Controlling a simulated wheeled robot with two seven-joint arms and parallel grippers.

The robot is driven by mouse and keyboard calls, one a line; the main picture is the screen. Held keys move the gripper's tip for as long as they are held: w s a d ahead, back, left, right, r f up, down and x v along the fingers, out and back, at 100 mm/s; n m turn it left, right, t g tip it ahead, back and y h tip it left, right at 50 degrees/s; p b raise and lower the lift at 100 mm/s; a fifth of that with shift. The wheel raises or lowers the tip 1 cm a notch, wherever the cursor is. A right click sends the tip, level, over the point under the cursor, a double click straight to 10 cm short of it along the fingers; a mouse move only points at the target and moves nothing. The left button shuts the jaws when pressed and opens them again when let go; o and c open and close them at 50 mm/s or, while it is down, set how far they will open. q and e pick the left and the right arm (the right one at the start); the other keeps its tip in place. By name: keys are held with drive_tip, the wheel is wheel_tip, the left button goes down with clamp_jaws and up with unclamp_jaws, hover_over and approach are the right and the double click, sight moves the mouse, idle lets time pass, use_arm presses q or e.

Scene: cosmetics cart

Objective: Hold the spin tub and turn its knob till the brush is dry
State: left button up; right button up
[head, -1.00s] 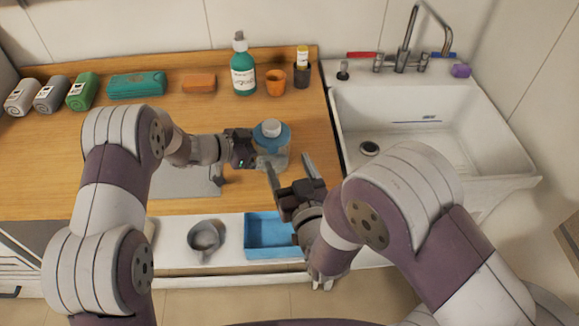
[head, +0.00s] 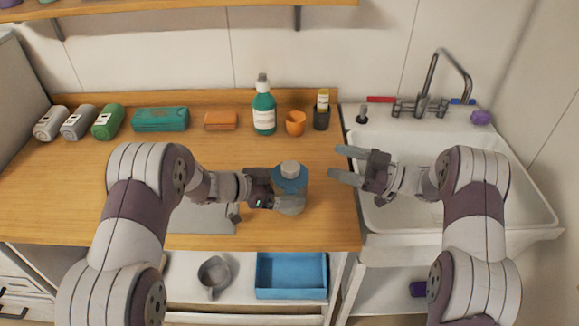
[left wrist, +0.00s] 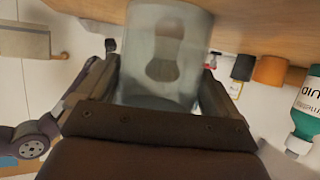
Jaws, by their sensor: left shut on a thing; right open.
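The spin tub (head: 291,190) stands on the wooden counter, a clear cylinder with a blue lid and a grey knob (head: 290,168) on top. My left gripper (head: 272,192) is shut on the tub's side from the left. In the left wrist view the tub (left wrist: 165,60) fills the space between the fingers, and a dark, blurred brush shape (left wrist: 172,50) shows inside it. My right gripper (head: 345,165) is open and empty, to the right of the tub and apart from it, with its fingers pointing left. Whether the brush is wet or dry cannot be told.
A green bottle (head: 264,108), an orange cup (head: 295,123) and a dark holder (head: 321,118) stand behind the tub. The white sink (head: 520,190) is at the right. A blue tray (head: 291,275) and grey mug (head: 214,274) sit on the shelf below.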

sight(288, 165)
drive_tip(key=a+g, duration=0.1)
drive_tip(key=a, duration=0.3)
drive_tip(key=a+g, duration=0.1)
drive_tip(key=a, duration=0.3)
drive_tip(key=s+a+g, duration=0.1)
drive_tip(key=a, duration=0.4)
drive_tip(key=shift+f, duration=0.35)
drive_tip(key=c, duration=1)
drive_tip(key=shift+w, duration=0.1)
